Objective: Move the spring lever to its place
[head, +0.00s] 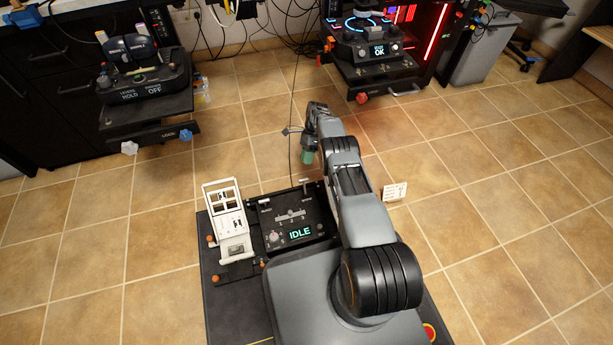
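My gripper (308,152) is at the far end of my arm, above the tiled floor in the middle of the head view. It points down, and a small teal-green piece shows at its tip. I cannot tell whether that piece is part of the gripper or something held, and the fingers are too small to read. The console at the upper left (148,85) has dark lever-like handles (130,48) and a panel that seems to read "LEVERS HOLD OFF". I cannot tell which part is the spring lever. My gripper is well apart from this console.
A second console (375,68) at the upper right shows "OK". On my base are a panel (290,215) reading "IDLE" and a white rack (230,220). A small white card (395,191) is right of my arm. Cables hang at the back; the floor between the consoles is largely clear.

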